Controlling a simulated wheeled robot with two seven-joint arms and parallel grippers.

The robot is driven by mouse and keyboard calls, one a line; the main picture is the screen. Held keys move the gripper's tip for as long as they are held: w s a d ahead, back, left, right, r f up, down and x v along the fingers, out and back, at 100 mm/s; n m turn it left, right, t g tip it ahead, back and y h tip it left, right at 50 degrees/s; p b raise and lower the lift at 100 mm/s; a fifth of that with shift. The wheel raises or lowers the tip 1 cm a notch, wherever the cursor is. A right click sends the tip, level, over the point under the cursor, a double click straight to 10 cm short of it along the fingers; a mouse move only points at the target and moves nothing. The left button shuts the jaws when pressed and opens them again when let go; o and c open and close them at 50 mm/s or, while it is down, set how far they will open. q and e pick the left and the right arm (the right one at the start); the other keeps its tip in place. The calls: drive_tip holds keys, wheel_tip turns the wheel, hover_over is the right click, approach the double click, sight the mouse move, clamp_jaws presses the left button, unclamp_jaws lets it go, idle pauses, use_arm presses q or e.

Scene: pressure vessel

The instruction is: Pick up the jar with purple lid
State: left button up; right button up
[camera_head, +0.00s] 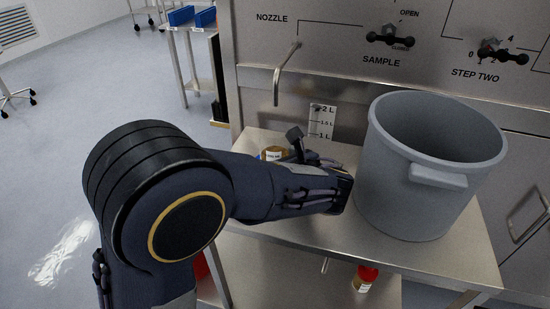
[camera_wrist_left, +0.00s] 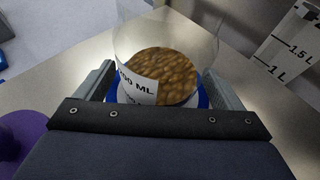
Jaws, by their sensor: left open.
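A clear jar (camera_wrist_left: 165,75) with brown pellets and a white "ML" label stands between my left gripper's fingers (camera_wrist_left: 160,82); a blue ring shows around its lower part. The fingers are open on either side of it, and I cannot tell whether they touch it. In the head view a small part of this jar (camera_head: 273,154) shows behind my left arm. A round purple thing (camera_wrist_left: 22,140), perhaps the purple lid, is at the left edge of the wrist view, left of the gripper and partly cut off. No purple lid shows in the head view. My right gripper is not in view.
A large grey bucket (camera_head: 430,170) stands on the steel table (camera_head: 440,255), close right of my left arm. A nozzle (camera_head: 286,70) juts from the panel behind. A red-lidded jar (camera_head: 365,277) is on the lower shelf. A litre scale (camera_head: 321,121) stands behind the jar.

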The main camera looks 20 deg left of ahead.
use_arm(q)
drive_tip(key=c, duration=1.1)
